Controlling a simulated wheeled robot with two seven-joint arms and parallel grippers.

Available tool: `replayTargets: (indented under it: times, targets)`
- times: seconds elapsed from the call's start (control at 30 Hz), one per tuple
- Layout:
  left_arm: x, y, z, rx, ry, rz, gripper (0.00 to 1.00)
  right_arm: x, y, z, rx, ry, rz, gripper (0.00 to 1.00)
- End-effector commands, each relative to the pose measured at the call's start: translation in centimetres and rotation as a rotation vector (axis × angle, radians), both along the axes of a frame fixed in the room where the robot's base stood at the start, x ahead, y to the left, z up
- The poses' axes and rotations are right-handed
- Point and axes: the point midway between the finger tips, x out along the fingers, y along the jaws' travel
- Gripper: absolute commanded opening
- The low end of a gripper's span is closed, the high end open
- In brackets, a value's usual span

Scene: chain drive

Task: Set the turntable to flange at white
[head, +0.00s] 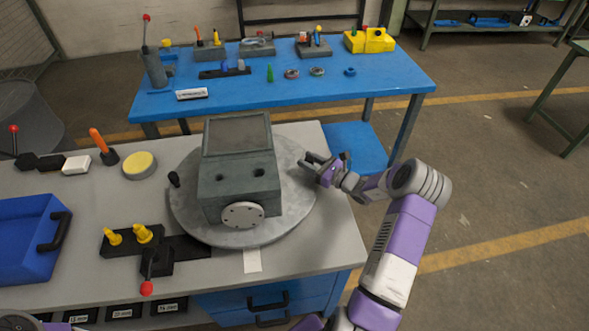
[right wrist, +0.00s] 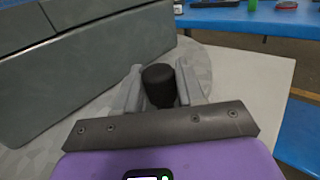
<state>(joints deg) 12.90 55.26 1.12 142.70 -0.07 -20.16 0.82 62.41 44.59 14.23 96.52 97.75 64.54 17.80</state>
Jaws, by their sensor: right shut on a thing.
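The turntable (head: 293,205) is a round grey plate on the near bench. A dark grey housing (head: 240,170) stands on it, and its side wall fills the left of the right wrist view (right wrist: 80,85). The housing's round, pale flange (head: 242,214) faces the bench's front edge, roughly toward a white strip (head: 252,260); exact alignment I cannot tell. A black knob (head: 174,179) stands at the plate's left rim. My right gripper (head: 318,167) is at the right rim, shut on another black knob (right wrist: 159,84), upright between its fingers. My left gripper is out of view.
Left of the turntable are a black fixture with yellow pegs (head: 143,235), a red-tipped lever (head: 147,287), a yellow disc (head: 139,165) and a blue bin (head: 25,245). A blue table (head: 300,95) with several parts stands behind.

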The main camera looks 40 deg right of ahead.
Motion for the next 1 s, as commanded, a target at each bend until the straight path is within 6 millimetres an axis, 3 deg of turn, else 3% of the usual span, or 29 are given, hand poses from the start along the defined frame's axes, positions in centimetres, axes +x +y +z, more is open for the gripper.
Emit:
replayTargets:
  times: [0.13, 0.43, 0.47, 0.57, 0.87, 1.0]
  targets:
    - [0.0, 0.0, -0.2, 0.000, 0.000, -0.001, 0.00, -0.3, -0.9, 0.0, 0.001, 0.004, 0.015, 0.00]
    - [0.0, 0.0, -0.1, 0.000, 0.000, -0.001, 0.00, -0.3, -1.0, 0.0, 0.000, 0.006, 0.016, 0.00]
    - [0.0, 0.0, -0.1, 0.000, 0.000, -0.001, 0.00, -0.3, -1.0, 0.0, 0.000, 0.006, 0.016, 0.43]
    - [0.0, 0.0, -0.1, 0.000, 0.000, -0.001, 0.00, -0.3, -0.9, 0.0, 0.000, 0.006, 0.017, 0.57]
    - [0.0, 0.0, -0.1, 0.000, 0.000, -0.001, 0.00, -0.4, -1.0, 0.0, 0.000, 0.006, 0.015, 0.57]
    - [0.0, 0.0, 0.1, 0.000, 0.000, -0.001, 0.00, -1.9, -1.5, 0.0, -0.001, 0.009, 0.012, 0.57]
